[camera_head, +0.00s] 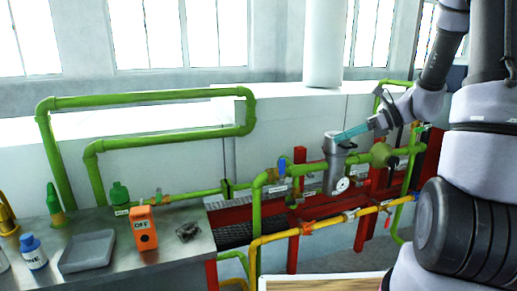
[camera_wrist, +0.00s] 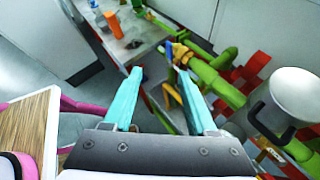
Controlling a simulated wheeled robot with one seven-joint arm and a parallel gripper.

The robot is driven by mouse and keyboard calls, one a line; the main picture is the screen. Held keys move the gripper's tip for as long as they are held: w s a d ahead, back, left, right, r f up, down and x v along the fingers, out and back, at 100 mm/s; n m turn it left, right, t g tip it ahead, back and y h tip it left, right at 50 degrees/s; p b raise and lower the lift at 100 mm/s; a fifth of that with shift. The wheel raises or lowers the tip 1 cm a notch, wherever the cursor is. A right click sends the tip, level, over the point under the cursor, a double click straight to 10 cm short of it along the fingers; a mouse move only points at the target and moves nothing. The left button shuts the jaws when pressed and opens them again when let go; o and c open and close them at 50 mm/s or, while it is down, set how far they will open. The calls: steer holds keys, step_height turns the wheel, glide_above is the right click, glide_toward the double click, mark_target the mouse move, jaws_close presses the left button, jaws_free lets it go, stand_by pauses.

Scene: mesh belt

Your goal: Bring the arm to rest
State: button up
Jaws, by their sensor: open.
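My gripper (camera_head: 350,134) has teal fingers. In the head view it sits at the right, at the end of my grey and white arm, beside the top of a grey metal cylinder with a dial gauge (camera_head: 335,165). In the wrist view my gripper (camera_wrist: 168,84) shows two teal fingers spread apart with nothing between them. The grey cylinder (camera_wrist: 296,97) stands to the right of the fingers in that view, apart from them.
Green pipes (camera_head: 150,98) and a yellow pipe (camera_head: 330,225) run around red frames below my gripper. A metal table (camera_head: 185,255) at left bears an orange box (camera_head: 144,228), a grey tray (camera_head: 87,252) and a blue-capped bottle (camera_head: 33,252). A wooden board (camera_head: 320,284) lies at the bottom.

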steer(key=s+r+n+t+h, duration=0.4)
steer(key=s+r+n+h, duration=0.5)
steer(key=s+r+n, duration=0.5)
steer(key=s+n, duration=0.3)
steer(key=n, duration=0.2)
steer(key=shift+s+r+h, duration=0.15)
steer(key=shift+s+h, duration=0.15)
steer(key=shift+h, duration=0.1)
